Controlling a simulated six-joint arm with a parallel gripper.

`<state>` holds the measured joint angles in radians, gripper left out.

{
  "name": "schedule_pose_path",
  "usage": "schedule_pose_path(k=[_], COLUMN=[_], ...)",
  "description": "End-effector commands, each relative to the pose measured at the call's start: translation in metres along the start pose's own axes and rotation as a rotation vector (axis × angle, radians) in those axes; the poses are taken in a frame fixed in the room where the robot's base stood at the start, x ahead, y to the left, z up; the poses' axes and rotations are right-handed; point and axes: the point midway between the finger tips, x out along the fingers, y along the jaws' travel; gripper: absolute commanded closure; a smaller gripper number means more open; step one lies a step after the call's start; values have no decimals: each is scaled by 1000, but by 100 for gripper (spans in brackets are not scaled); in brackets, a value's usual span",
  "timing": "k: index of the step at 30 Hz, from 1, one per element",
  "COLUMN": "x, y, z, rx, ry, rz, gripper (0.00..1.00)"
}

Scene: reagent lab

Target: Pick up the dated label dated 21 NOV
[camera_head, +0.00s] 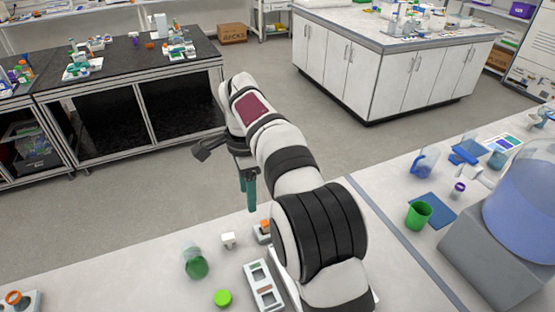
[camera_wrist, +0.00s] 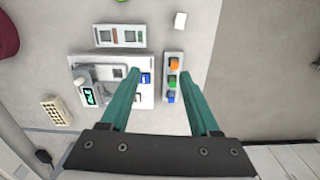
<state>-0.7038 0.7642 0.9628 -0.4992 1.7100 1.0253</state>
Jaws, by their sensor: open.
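My gripper (camera_wrist: 160,76) is open and empty, its two teal fingers spread wide, pointing down above the bench. In the head view my gripper (camera_head: 247,192) hangs past my arm, left of centre. A pale tray with several rectangular slots (camera_wrist: 120,45) lies in the upper left of the wrist view, beyond the left finger; small dark and brownish pieces show in its slots. The slotted tray (camera_head: 252,272) also shows in the head view, left of my arm's base. No date is readable in either view, so I cannot tell which piece, if any, is the 21 NOV label.
A small rack with orange, green and blue items (camera_wrist: 172,64) lies between the fingers. A white device with a green display (camera_wrist: 88,97) is left of it. A white cube (camera_head: 229,240), a green-bottomed jar (camera_head: 195,264) and a green disc (camera_head: 222,298) stand nearby on the bench.

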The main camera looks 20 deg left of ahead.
Motion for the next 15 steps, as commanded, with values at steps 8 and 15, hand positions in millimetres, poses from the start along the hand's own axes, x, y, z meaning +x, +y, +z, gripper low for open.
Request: schedule_pose_path(k=[8,15], x=[59,126], y=[-38,-38], z=[60,57], rx=[76,78], ry=[25,23], rz=[-5,-6], gripper=[38,38])
